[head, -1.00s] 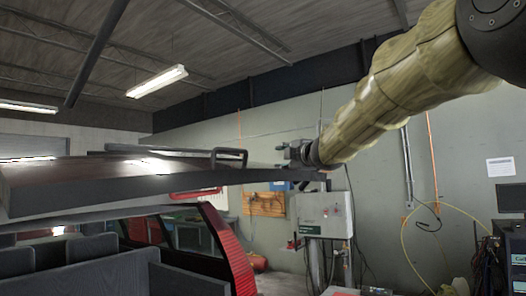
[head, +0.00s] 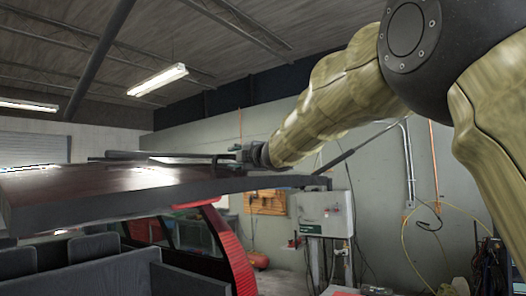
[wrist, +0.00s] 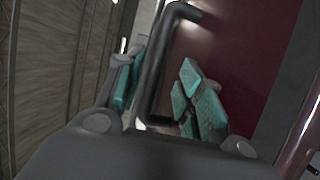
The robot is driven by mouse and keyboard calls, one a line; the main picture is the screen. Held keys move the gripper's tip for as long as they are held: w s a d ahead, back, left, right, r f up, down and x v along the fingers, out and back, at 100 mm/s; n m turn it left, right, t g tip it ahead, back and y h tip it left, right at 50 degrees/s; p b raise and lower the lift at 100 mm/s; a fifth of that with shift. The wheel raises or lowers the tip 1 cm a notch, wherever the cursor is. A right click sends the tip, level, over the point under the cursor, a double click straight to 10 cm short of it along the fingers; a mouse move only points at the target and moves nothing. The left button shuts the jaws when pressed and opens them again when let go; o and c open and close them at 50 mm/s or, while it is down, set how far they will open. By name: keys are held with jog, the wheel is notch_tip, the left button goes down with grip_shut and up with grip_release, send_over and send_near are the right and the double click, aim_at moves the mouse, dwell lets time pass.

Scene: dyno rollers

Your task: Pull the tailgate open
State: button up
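The tailgate (head: 110,190) is a dark red panel with a black edge. It stands raised and nearly level above the vehicle's opening in the head view. Its black bar handle (wrist: 157,65) runs between my gripper's fingers in the wrist view, against the dark red panel (wrist: 235,45). The teal finger pads in the wrist view (wrist: 160,95) stand apart on either side of the bar, with gaps showing. Firm contact with the bar is not visible.
The vehicle's red rear pillar (head: 228,250) and dark seats (head: 95,248) are below the panel. A thin dark strut (head: 355,150) slants up to the right from the panel's right end. A grey wall box (head: 325,213) stands behind. Ceiling space above is clear.

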aim_at(231, 158)
jog(key=a, duration=0.2)
jog(key=w+a, duration=0.1)
jog(key=shift+r+p, duration=0.35)
jog(key=shift+p, duration=0.05)
jog(key=shift+w+a, duration=0.25)
jog(key=shift+w, duration=0.05)
jog(key=shift+w+d, duration=0.15)
jog(key=shift+w, duration=0.1)
jog(key=shift+w+d+f, duration=0.2)
jog(key=shift+w+d, duration=0.2)
jog(key=shift+d, duration=0.25)
jog(key=shift+s+a+r, duration=0.1)
jog(key=shift+s+a, duration=0.05)
jog(key=shift+a, duration=0.4)
jog(key=shift+c, duration=0.7)
jog(key=shift+s+a, duration=0.1)
jog(key=shift+a, duration=0.1)
jog(key=c, duration=0.7)
jog(key=shift+d, duration=0.25)
grip_shut()
